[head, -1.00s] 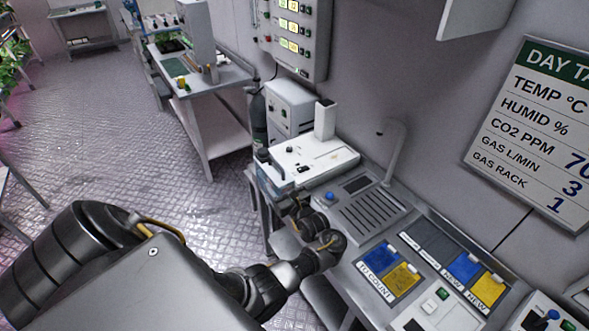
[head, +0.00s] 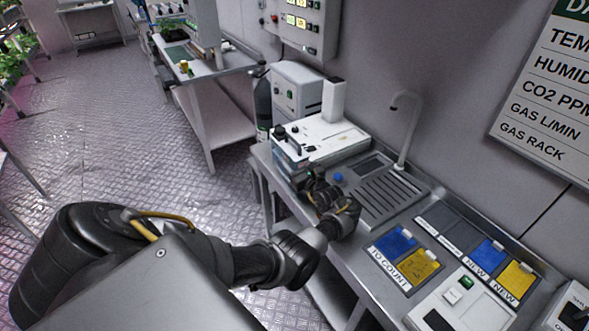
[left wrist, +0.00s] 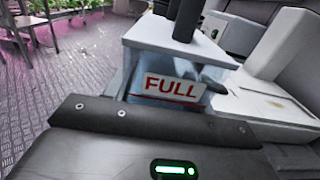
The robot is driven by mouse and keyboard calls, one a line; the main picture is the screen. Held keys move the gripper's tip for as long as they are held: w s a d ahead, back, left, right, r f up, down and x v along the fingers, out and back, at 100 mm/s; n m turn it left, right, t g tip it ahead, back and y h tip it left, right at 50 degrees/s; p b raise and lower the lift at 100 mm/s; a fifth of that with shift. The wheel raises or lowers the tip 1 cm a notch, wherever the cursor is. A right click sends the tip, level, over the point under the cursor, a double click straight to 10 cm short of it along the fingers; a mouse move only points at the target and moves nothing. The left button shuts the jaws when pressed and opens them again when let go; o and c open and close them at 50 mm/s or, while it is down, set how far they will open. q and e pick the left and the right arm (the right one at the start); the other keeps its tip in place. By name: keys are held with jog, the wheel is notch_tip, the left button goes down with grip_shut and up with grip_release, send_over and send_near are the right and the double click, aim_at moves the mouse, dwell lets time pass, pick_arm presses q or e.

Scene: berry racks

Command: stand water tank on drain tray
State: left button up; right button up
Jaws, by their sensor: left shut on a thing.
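The water tank (head: 287,149) is a clear, bluish box with a pale lid and a black knob, at the left end of the white machine. In the left wrist view its front has a red "FULL" label (left wrist: 174,88). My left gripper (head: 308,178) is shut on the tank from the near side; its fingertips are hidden. I cannot tell whether the tank is clear of its seat. The drain tray (head: 388,198) is a grey slotted plate set in the bench, right of the gripper, with nothing standing on it. My right gripper is out of view.
The white machine (head: 322,137) stands close behind the tank. A grey curved spout (head: 409,130) rises behind the drain tray. A blue knob (head: 338,177) lies between gripper and tray. Blue and yellow pads (head: 396,243) lie on the bench nearer me. A gas cylinder (head: 263,103) stands behind.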

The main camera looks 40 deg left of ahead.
pick_arm(q)
jog(key=shift+f+b, duration=0.35)
jog(key=shift+f, duration=0.9)
jog(key=shift+f, duration=0.1)
jog(key=o, duration=1.2)
jog(key=shift+f, duration=0.1)
jog(key=o, duration=0.3)
jog(key=shift+s, duration=0.1)
